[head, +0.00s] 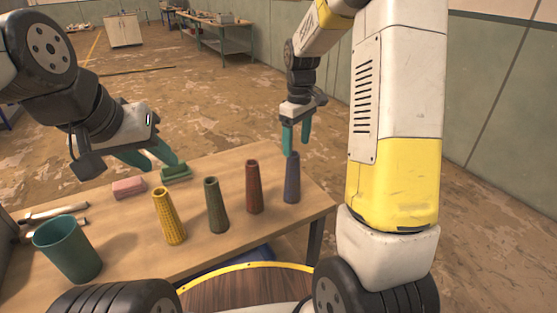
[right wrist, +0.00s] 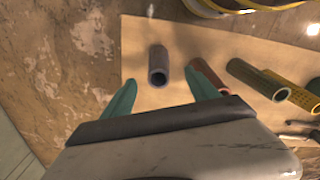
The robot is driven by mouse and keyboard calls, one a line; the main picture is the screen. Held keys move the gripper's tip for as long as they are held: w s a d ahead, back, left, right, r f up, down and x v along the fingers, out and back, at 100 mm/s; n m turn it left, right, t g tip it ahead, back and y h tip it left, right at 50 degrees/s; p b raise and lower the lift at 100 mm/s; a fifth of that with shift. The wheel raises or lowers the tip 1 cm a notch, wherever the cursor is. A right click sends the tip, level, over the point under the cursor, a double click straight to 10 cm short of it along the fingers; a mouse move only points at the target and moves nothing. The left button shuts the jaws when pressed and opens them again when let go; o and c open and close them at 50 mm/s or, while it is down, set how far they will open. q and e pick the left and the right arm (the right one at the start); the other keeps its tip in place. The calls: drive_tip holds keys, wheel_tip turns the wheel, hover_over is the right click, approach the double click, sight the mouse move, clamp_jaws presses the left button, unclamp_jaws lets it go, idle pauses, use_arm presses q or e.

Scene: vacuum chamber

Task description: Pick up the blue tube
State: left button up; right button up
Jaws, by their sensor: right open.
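The blue tube (head: 292,178) stands upright near the right end of the wooden table, at the end of a row of tapered tubes. My right gripper (head: 297,150) is open, fingers pointing down, just above the blue tube's top in the head view. In the right wrist view the blue tube (right wrist: 158,66) shows its open end, between and beyond the two teal fingertips (right wrist: 160,78). No contact is visible. My left gripper (head: 165,164) is open and appears empty, above the table's back left part near the green block.
Red (head: 254,187), green (head: 215,205) and yellow (head: 168,216) tubes stand left of the blue one. The table (head: 320,203) ends just right of the blue tube.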

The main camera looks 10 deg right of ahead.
sight(293, 163)
drive_tip(key=f, duration=0.3)
drive_tip(key=w+f, duration=0.1)
drive_tip(key=f, duration=0.5)
drive_tip(key=shift+w+a, duration=0.2)
drive_tip(key=shift+a, duration=0.05)
drive_tip(key=shift+r, duration=0.1)
clamp_jaws()
